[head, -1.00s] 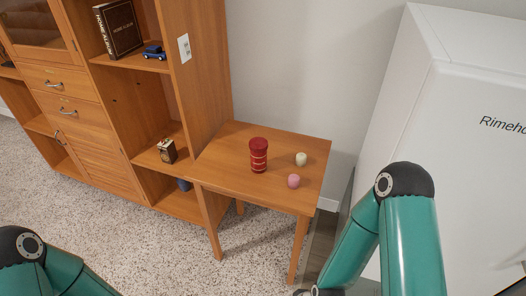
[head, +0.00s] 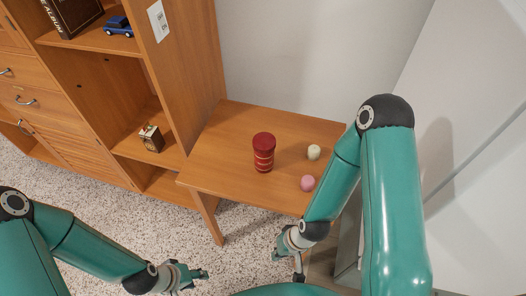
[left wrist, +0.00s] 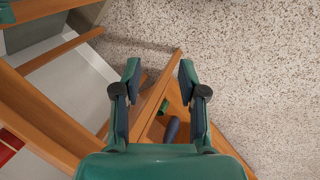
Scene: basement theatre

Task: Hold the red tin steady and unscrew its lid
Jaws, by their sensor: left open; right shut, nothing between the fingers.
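The red tin (head: 263,153) stands upright on the small wooden table (head: 215,148). Its darker red lid (head: 264,140) is on top, and nothing touches the tin. My left gripper (head: 204,273) is open and empty, low over the speckled floor in front of the table. Its spread fingers also show in the left wrist view (left wrist: 158,72). My right gripper (head: 276,252) is shut and empty, below and in front of the table's front edge, apart from the tin.
A pale ball-like item (head: 314,152) and a pink one (head: 308,183) are on the table right of the tin. A wooden shelf unit (head: 190,80) adjoins the table's left side. A white cabinet (head: 465,110) stands at the right. My right arm covers the table's right edge.

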